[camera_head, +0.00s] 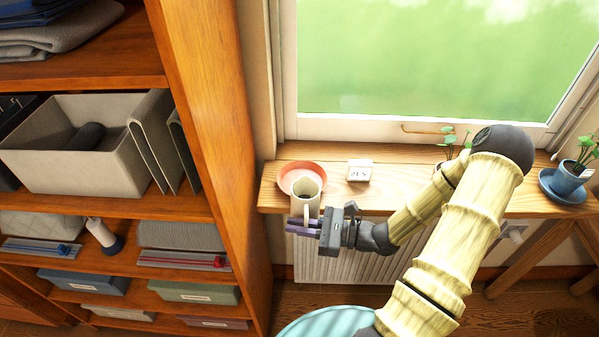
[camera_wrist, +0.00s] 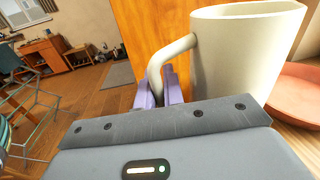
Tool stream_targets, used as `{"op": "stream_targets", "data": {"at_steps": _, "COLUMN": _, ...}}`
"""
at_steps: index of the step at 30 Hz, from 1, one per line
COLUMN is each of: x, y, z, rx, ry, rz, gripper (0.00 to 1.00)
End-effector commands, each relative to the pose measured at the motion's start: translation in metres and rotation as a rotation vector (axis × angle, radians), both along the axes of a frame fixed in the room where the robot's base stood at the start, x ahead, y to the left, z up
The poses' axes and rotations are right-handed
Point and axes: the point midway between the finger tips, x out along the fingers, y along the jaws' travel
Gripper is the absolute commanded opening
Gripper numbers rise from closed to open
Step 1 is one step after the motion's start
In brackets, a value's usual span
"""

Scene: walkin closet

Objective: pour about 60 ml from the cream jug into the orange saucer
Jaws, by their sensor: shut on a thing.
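The cream jug (camera_head: 306,197) is upright in front of the orange saucer in the head view; it also shows large in the wrist view (camera_wrist: 236,52), with its handle toward my gripper. My gripper (camera_head: 303,226) is shut on the jug's handle, its purple fingers (camera_wrist: 160,92) on either side of it. The orange saucer (camera_head: 287,178) sits at the left end of the wooden sill, partly hidden by the jug; its edge shows at the right in the wrist view (camera_wrist: 296,92). The jug's contents are not visible. I cannot tell whether the jug touches the sill.
A small white block-like clock or calendar (camera_head: 359,170) stands right of the saucer on the sill (camera_head: 400,184). A plant in a blue pot (camera_head: 568,178) stands at the far right. A wooden shelf unit (camera_head: 215,120) rises close on the left. A radiator (camera_head: 345,268) is below the sill.

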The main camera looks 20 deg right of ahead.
Motion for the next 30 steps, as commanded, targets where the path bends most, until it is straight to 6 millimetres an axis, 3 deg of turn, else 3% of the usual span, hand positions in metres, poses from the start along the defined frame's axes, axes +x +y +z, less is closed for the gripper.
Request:
{"op": "stream_targets", "data": {"at_steps": 5, "x": -0.009, "y": -0.001, "z": 0.000, "rx": 0.001, "ry": -0.002, "rz": 0.039, "gripper": 0.00}}
{"op": "stream_targets", "data": {"at_steps": 17, "x": -0.009, "y": -0.002, "z": 0.004, "rx": 0.003, "ry": 0.016, "rz": 0.037, "gripper": 0.00}}
{"op": "stream_targets", "data": {"at_steps": 30, "x": 0.003, "y": -0.005, "z": 0.027, "rx": 0.052, "ry": 0.218, "rz": 0.036, "gripper": 0.00}}
